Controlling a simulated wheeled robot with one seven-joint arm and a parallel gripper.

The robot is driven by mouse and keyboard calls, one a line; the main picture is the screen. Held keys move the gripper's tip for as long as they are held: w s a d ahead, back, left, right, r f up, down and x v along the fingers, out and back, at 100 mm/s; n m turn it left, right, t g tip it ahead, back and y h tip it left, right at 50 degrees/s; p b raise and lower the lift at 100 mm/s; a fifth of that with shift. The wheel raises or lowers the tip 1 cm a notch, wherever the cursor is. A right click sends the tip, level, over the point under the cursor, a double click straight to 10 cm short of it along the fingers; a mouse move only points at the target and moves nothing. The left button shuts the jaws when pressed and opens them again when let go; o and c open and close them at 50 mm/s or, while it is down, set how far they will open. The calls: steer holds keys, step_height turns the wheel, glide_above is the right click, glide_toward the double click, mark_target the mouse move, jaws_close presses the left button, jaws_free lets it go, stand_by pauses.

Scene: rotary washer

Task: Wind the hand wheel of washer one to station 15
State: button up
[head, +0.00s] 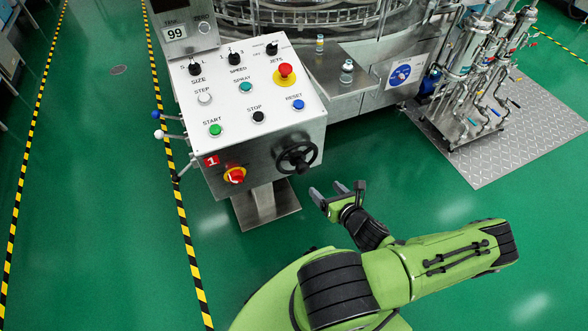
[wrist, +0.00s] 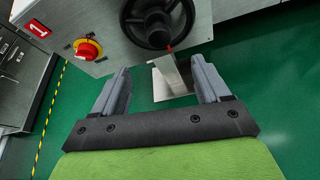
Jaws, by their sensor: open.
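The black hand wheel (head: 296,154) is on the front face of the control box marked with a red "1" plate (head: 211,161). In the wrist view the wheel (wrist: 157,20) shows at the top, partly cut off, with a small red mark at its lower rim. My gripper (head: 325,193) is below and in front of the wheel, apart from it. In the wrist view its two grey fingers (wrist: 160,82) are spread wide with nothing between them. The station number is not readable; a display (head: 175,33) reads 99.
A red and yellow rotary switch (head: 235,174) sits left of the wheel. The sloped panel (head: 245,90) carries several knobs and buttons. The box stands on a steel pedestal (head: 264,205). Green floor is clear around my arm.

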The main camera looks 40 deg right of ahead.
mark_target(305, 170)
steer(key=b+x, duration=0.4)
steer(key=x, duration=1)
steer(key=shift+w+f, duration=0.15)
steer(key=shift+a, duration=0.1)
jaws_close()
